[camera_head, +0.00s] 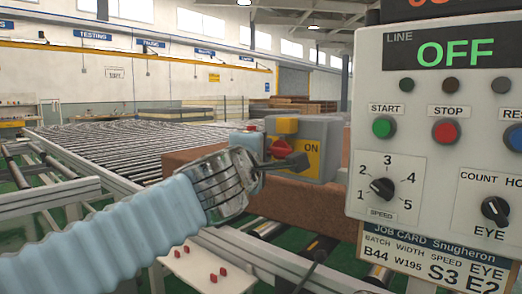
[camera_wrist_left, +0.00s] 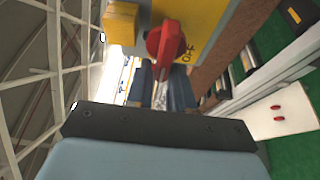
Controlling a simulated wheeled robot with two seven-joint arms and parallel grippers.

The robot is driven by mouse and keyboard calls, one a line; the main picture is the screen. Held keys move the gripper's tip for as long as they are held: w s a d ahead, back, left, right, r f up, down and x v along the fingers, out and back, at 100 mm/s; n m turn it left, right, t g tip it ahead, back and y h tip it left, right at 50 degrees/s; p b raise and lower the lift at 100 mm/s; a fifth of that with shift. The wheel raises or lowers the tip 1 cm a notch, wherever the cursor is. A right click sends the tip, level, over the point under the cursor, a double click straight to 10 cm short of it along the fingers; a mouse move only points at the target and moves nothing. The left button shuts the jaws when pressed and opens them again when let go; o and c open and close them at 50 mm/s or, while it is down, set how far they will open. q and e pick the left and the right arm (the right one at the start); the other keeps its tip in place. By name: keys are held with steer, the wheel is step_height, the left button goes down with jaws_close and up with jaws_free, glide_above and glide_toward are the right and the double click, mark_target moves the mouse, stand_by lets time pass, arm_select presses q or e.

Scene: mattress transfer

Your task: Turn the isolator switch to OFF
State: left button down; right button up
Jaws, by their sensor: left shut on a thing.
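The isolator switch is a red rotary handle (camera_head: 279,147) on the yellow plate of a grey box (camera_head: 335,135), with a yellow block (camera_head: 287,125) above it. ON is readable on the plate in the head view. In the left wrist view the red handle (camera_wrist_left: 166,42) stands near the top centre, and OFF is readable beside it. My left gripper (camera_head: 284,161) is at the handle; in the wrist view its fingers (camera_wrist_left: 162,88) are shut on the handle's end. The fingers partly hide the handle. My right gripper is not in view.
A control panel (camera_head: 432,120) with buttons, dials and a green OFF line display stands close at the right. A brown block (camera_head: 195,157) lies behind my left arm. A roller conveyor (camera_head: 130,140) stretches back left. A white board (camera_head: 190,262) with red pieces is below.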

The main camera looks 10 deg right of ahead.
arm_select(q)
steer(key=shift+s+d+f+n, duration=0.1)
steer(key=shift+d+f+n, duration=0.1)
steer(key=shift+d+n, duration=0.1)
stand_by(0.4)
steer(key=c, duration=1.1)
jaws_free()
steer(key=shift+d, duration=0.1)
steer(key=shift+a+r, duration=0.1)
steer(key=shift+a, duration=0.1)
steer(key=b+v, duration=0.1)
steer(key=v, duration=1.2)
steer(key=shift+s+a+r, duration=0.1)
steer(key=shift+s+a, duration=0.1)
steer(key=shift+s, duration=0.1)
